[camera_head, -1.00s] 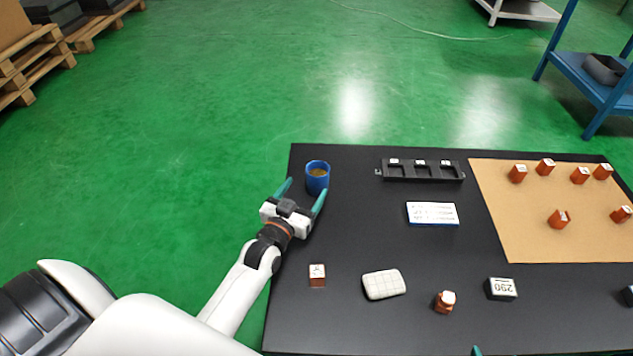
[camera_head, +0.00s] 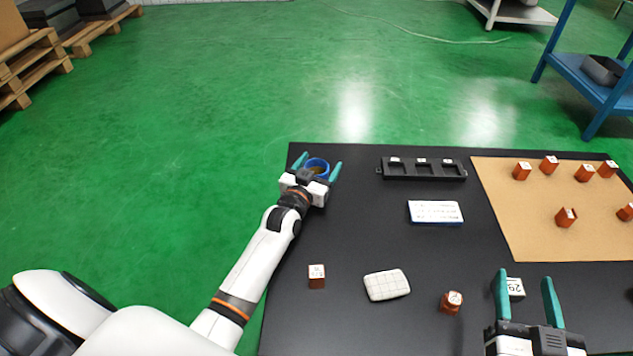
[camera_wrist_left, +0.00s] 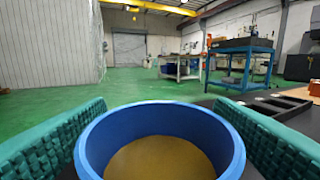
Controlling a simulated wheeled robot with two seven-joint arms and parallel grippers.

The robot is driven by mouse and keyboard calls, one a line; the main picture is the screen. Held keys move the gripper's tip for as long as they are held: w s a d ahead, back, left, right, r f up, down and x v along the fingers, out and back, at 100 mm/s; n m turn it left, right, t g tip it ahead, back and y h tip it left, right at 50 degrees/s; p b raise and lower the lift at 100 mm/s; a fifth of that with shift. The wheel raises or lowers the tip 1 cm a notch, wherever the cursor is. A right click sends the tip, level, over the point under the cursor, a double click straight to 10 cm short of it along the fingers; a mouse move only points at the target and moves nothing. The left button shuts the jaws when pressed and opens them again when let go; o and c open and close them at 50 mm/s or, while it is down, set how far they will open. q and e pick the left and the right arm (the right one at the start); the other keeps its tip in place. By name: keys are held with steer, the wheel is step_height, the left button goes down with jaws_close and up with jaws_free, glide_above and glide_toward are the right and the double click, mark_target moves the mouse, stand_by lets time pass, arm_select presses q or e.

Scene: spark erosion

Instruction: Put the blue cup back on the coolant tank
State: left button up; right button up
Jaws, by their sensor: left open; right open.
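The blue cup (camera_head: 317,165) stands upright at the far left corner of the black table, with something brownish-yellow inside. In the left wrist view the cup (camera_wrist_left: 95,150) fills the lower middle. My left gripper (camera_head: 322,165) is open, its teal fingers on either side of the cup. I cannot tell whether they touch it. My right gripper (camera_head: 526,282) is open and empty over the near right part of the table, by a white-topped block (camera_head: 516,288). I cannot make out a coolant tank for certain.
On the black table (camera_head: 350,235) are a black slotted holder (camera_head: 423,169), a white-and-blue card (camera_head: 435,212), a white grid-patterned pad (camera_head: 387,285) and small brown blocks (camera_head: 317,276), (camera_head: 451,302). A tan mat (camera_head: 540,220) bears several brown blocks. A blue shelf (camera_head: 590,85) stands beyond.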

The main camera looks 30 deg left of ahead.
arm_select(q)
steer(key=shift+w, duration=0.25)
arm_select(e)
steer(key=shift+r+t, duration=0.3)
steer(key=shift+r, duration=0.1)
arm_select(q)
steer(key=c, duration=1.1)
steer(key=shift+c, duration=0.6)
steer(key=shift+r, duration=0.15)
